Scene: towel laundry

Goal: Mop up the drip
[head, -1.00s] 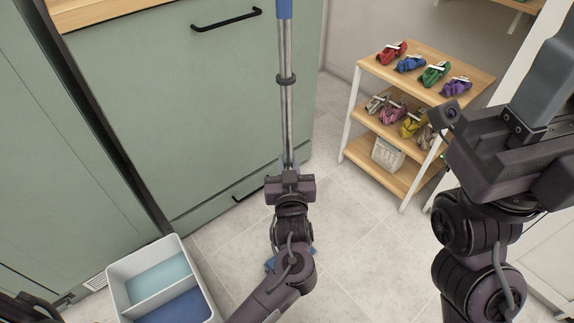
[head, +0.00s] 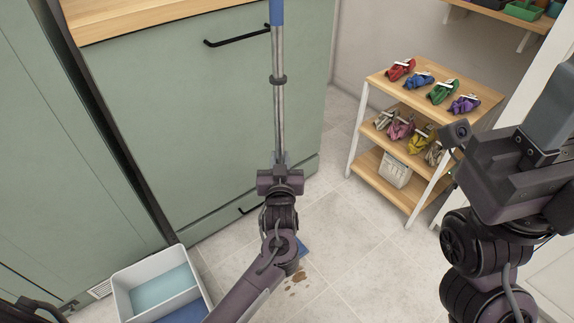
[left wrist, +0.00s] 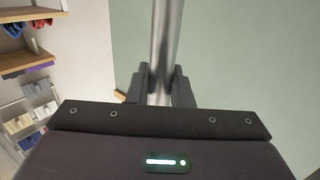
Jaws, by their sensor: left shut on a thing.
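My left gripper (head: 280,160) is shut on the metal pole of a mop (head: 279,120), which stands nearly upright with a blue grip at the top. The left wrist view shows the pole (left wrist: 166,45) between the two fingers (left wrist: 160,88). A bit of the blue mop head (head: 304,246) shows on the floor behind my left arm; the rest is hidden. The drip, several brown spots (head: 298,278), lies on the tiles just in front of the mop head's visible part. My right gripper (head: 530,150) is raised at the right; its fingers are not clear.
A white two-part bucket (head: 122,296) with teal and blue compartments stands at the lower left by green cabinets (head: 200,130). A wooden shelf rack (head: 385,82) with coloured cloth bundles stands at the right. Tiled floor (head: 350,240) between them is clear.

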